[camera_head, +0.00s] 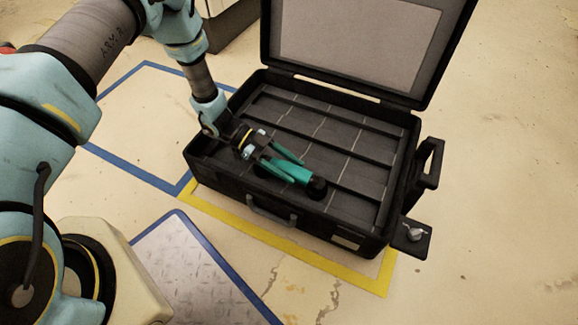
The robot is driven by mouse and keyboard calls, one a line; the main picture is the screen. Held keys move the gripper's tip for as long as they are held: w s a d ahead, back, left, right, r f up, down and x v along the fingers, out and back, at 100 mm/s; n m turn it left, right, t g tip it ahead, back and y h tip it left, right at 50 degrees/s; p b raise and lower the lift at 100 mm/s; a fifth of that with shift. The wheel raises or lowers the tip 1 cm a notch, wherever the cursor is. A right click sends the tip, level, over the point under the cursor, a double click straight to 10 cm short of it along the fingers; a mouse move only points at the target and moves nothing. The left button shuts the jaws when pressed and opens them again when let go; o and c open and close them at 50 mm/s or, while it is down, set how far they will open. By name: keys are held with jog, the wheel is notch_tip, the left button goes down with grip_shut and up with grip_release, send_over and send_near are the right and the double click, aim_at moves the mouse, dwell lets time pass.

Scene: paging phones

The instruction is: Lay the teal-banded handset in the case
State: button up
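The open black case (370,232) stands on the floor with its lid (360,35) raised at the back. The handset (299,175) has a teal middle and dark ends and lies over the front part of the case's inside. My gripper (296,171) reaches into the case from the left, its teal fingers apart and at the handset's teal band. I cannot tell whether the fingers press on it. I also cannot tell whether the handset rests on the case bottom or hangs just above it. Its left end is partly hidden by the gripper.
Dark ridges divide the case inside into long channels (345,145), which look empty behind the handset. A small side shelf (411,236) with a metal knob sticks out at the right. A blue-edged metal plate (195,270) lies in front. Floor at the right is clear.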

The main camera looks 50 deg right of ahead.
jog(key=shift+o, duration=1)
jog(key=shift+r, duration=0.25)
jog(key=p+v, duration=0.2)
jog(key=v, duration=0.5)
jog(key=shift+w+a, duration=0.1)
jog(key=shift+w, duration=0.1)
